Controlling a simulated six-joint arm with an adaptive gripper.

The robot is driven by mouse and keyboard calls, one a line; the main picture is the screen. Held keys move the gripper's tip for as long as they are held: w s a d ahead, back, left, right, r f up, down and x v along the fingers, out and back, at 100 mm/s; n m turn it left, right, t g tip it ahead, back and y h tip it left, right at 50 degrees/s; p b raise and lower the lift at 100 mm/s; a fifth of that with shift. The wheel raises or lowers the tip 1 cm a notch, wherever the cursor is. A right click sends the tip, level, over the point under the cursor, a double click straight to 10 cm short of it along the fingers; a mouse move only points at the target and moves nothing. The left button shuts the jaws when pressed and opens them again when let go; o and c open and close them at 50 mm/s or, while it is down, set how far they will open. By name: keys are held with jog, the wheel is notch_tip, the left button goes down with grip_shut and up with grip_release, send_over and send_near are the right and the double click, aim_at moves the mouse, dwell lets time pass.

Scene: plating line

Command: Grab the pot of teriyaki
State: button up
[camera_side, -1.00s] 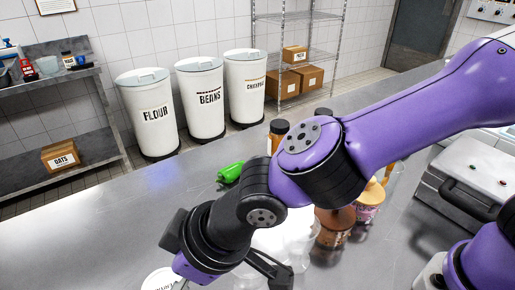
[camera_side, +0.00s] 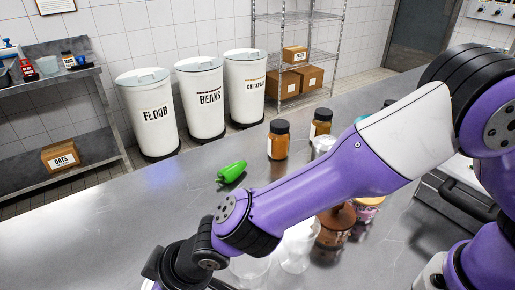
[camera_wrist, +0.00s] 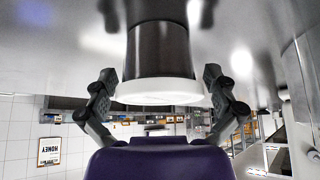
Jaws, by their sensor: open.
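In the wrist view a dark, glossy pot with a white lid (camera_wrist: 158,50) stands on the steel counter, which appears at the top of this upside-down picture. No name can be read on it, so I cannot confirm that it is the teriyaki. My gripper (camera_wrist: 160,78) is open, with one finger on each side of the pot. Gaps show between the fingers and the pot. In the side view my wrist is at the bottom edge, and the fingers and pot are cut off or hidden.
A green pepper (camera_side: 232,172) lies on the counter. Two brown bottles (camera_side: 278,143) stand behind my arm. Clear containers (camera_side: 297,250) and a brown jar (camera_side: 335,225) stand close to my forearm. The left of the counter (camera_side: 120,215) is clear.

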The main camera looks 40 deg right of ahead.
jog(key=c, duration=1.1)
